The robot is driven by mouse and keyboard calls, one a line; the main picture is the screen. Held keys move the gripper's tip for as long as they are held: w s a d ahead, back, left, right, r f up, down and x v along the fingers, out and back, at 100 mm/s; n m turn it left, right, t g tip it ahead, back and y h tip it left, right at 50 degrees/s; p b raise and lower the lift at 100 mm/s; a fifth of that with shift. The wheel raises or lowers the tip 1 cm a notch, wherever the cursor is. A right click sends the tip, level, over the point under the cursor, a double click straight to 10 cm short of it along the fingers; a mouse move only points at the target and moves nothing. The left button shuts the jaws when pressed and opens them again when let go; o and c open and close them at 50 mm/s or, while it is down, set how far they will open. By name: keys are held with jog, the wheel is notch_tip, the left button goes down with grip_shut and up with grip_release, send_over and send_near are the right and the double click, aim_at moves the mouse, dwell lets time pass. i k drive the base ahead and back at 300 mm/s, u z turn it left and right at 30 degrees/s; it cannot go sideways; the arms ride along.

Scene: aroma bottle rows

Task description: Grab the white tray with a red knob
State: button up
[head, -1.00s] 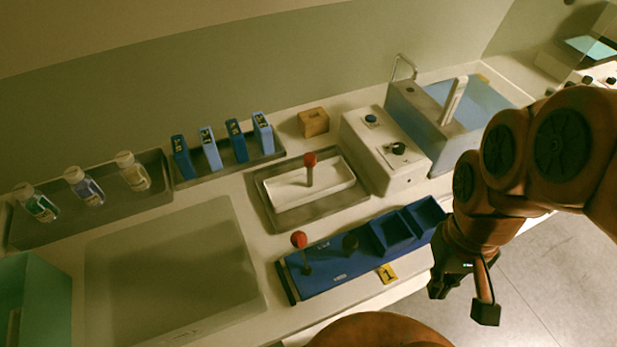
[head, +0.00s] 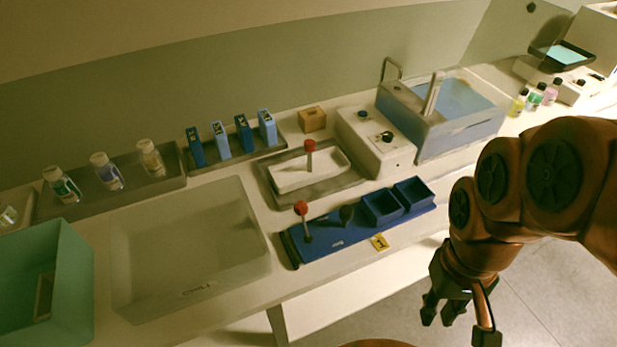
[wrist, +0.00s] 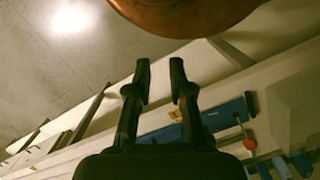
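The white tray (head: 293,174) sits inside a shallow grey metal tray on the counter, in the middle of the head view. A stem with a red knob (head: 309,145) stands up from it. A second red knob (head: 301,208) stands on the left end of a blue base, in front of the white tray. My gripper (head: 441,318) hangs in front of the counter, lower right of the trays and apart from them. In the wrist view my gripper (wrist: 159,75) has its two fingers apart with nothing between them. The white tray cannot be made out clearly in the wrist view.
The blue base (head: 335,228) carries two open blue boxes at the counter's front. A white device (head: 375,150) and a water bath (head: 450,120) stand right of the white tray. Blue packets, bottles, a large bin (head: 150,297) and a green box (head: 75,270) lie left. Floor at front right is clear.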

aim_at(297, 172)
jog(key=z, duration=1.2)
jog(key=i, duration=0.4)
jog(key=u, duration=2.9)
